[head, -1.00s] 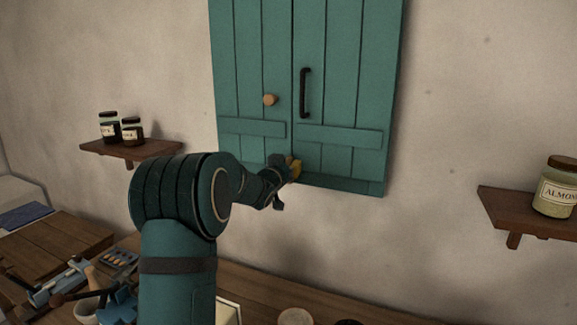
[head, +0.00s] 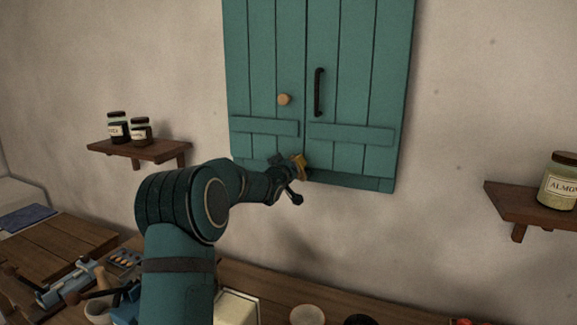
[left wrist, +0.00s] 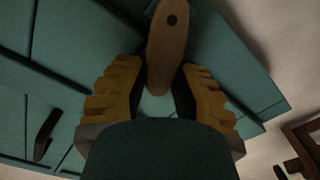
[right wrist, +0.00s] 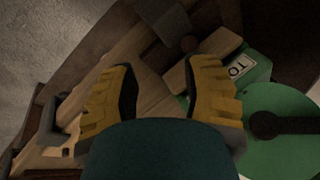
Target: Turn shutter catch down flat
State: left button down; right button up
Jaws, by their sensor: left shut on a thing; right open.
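The shutter catch (left wrist: 170,45) is a pale wooden bar with a dark pivot pin, on the teal shutter (head: 350,75). In the left wrist view its lower end lies between my left gripper's yellow fingers, and it looks slanted to the shutter's edges. My left gripper (left wrist: 160,82) is shut on it; in the head view this gripper (head: 298,168) is at the shutter's bottom middle and hides the catch. My right gripper (right wrist: 166,80) is open and empty, seen only in its own wrist view.
The shutter has a round wooden knob (head: 284,99) and a black handle (head: 319,92). Wall shelves with jars stand left (head: 140,150) and right (head: 530,204). Below my right gripper are a green box (right wrist: 243,68) and a round green thing (right wrist: 285,130) with a dark handle.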

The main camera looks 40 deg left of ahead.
pick_arm(q)
jog(key=shift+s+a+f+n+b, duration=0.1)
jog(key=shift+a+f+n+b, duration=0.45)
jog(key=shift+n, duration=1.5)
jog(key=shift+s+a+f+n+b, duration=0.2)
jog(key=shift+f+n, duration=0.6)
jog(key=shift+n, duration=1.2)
jog(key=shift+s+a+f+n+b, duration=0.1)
jog(key=shift+a+f+n+b, duration=0.45)
jog(key=shift+n, duration=1.5)
pick_arm(e)
jog(key=shift+s+a+f, duration=0.1)
jog(key=shift+s+f, duration=0.05)
jog(key=shift+f, duration=0.55)
jog(key=shift+s+f, duration=0.1)
jog(key=shift+f, duration=0.55)
pick_arm(q)
jog(key=shift+d+f, duration=0.1)
jog(key=c, duration=0.7)
grip_release()
jog(key=shift+w, duration=0.15)
jog(key=shift+f, duration=0.2)
pick_arm(e)
jog(key=shift+w, duration=0.1)
